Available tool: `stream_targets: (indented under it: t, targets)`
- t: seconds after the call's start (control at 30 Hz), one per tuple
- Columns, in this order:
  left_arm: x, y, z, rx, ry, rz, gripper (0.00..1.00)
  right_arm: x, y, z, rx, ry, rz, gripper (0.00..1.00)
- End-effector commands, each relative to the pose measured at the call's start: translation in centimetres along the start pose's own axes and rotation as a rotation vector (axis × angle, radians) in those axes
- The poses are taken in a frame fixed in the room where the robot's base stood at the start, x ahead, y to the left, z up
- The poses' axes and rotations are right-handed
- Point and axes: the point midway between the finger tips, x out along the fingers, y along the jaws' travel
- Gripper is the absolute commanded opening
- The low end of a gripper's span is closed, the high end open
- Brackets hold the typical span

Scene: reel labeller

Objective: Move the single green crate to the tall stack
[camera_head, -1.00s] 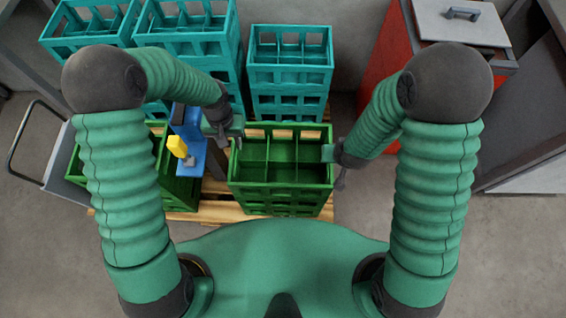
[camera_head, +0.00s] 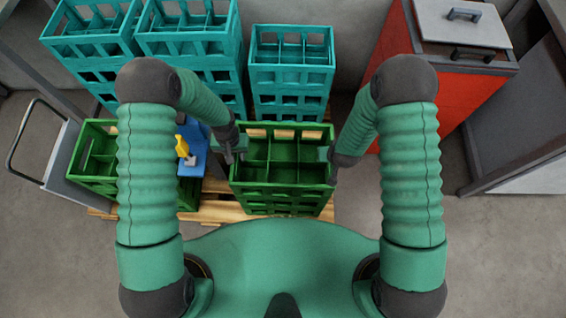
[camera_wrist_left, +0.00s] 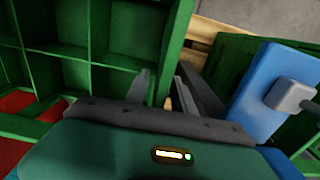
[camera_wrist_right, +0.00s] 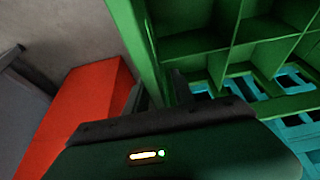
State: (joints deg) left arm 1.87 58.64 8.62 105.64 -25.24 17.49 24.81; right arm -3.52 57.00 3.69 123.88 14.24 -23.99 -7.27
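A green crate (camera_head: 283,200) with an open, divided top stands on a wooden pallet in front of me. My left gripper (camera_head: 236,148) is at its left wall. In the left wrist view its fingers (camera_wrist_left: 165,82) stand apart on either side of the green wall, with a gap showing. My right gripper (camera_head: 330,157) is at the crate's right wall; in the right wrist view its fingers (camera_wrist_right: 160,90) stand apart on either side of the wall. Teal crates stand in stacks behind: left (camera_head: 95,45), middle (camera_head: 190,42) and right (camera_head: 290,75).
More green crates (camera_head: 92,182) stand at the left, partly hidden by my arm. A blue device with a yellow part (camera_head: 182,147) is close to my left gripper. A red cabinet (camera_head: 455,95) is at the right. The pallet (camera_head: 220,210) shows in front.

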Motion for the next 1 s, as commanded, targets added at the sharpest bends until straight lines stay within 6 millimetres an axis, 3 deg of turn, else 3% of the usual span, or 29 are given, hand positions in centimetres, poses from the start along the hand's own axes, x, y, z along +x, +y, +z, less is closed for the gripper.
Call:
stream_targets:
  t: [0.03,0.2,1.0]
  targets:
    - [-0.01,0.01,-0.01,0.000,0.000,0.000,0.22,0.00,0.00,-0.01,0.000,0.000,0.000,0.22]
    - [-0.02,0.01,-0.01,0.000,0.000,0.000,0.00,-0.02,0.00,-0.01,0.000,0.000,0.000,0.00]
    - [-0.06,0.03,0.00,0.000,0.000,0.000,0.00,-0.04,0.02,-0.01,0.000,0.000,0.000,0.00]
